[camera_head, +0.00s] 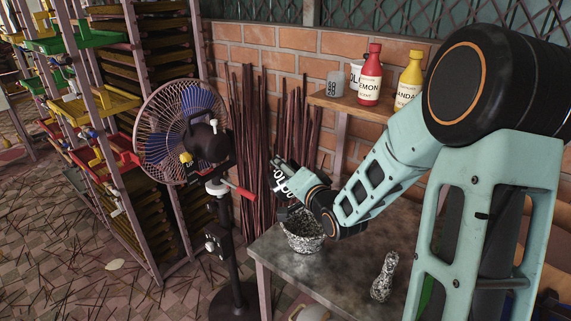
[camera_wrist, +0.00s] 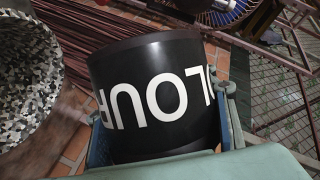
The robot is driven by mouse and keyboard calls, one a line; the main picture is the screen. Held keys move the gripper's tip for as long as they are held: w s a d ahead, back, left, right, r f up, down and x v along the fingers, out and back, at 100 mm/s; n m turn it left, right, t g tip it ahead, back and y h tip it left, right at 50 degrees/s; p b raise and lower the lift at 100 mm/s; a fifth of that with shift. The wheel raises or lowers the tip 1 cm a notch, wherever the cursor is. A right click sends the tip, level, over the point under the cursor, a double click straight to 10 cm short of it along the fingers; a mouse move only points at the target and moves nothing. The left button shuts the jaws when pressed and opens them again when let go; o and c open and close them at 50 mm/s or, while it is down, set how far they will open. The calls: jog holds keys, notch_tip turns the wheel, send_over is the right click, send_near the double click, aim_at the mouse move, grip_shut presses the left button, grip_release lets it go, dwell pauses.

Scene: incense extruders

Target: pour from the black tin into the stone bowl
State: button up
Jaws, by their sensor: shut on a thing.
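The black tin (camera_wrist: 150,92) with large white letters fills the middle of the wrist view. My gripper (camera_wrist: 164,125) is shut on it, one finger on each side. In the head view the tin (camera_head: 284,180) is partly hidden behind my wrist and appears tilted, above the stone bowl (camera_head: 304,240). The bowl is speckled black and white and stands on the table near its back left corner. Its rim and inside also show at the left of the wrist view (camera_wrist: 35,75), apart from the tin. The tin's contents cannot be seen.
A red bottle (camera_head: 370,75), a yellow bottle (camera_head: 409,78) and cups stand on a shelf behind. A fan (camera_head: 185,130) stands left of the table, with incense sticks (camera_head: 262,140) behind.

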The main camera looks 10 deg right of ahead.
jog(key=d+m+t, duration=0.1)
jog(key=m, duration=0.1)
jog(key=m+t+y, duration=0.1)
jog(key=m, duration=0.2)
jog(key=d+m+b, duration=0.1)
jog(key=m, duration=0.2)
jog(key=shift+d+f+t+y, duration=0.2)
jog(key=shift+d+t+y, duration=0.1)
jog(key=shift+t+y, duration=0.1)
dwell(0.5)
jog(key=n+g+h+b, duration=0.1)
jog(key=n+h+b, duration=0.1)
jog(key=n, duration=0.3)
jog(key=a+n+g+h+b, duration=0.1)
jog(key=n+h+b, duration=0.1)
jog(key=n, duration=0.3)
jog(key=f+n+g+h+b, duration=0.1)
jog(key=n+g+h+b, duration=0.1)
jog(key=n+b, duration=0.2)
jog(key=shift+a+f+n, duration=0.1)
jog(key=shift+a+n, duration=0.3)
jog(key=shift+n, duration=0.1)
dwell(0.3)
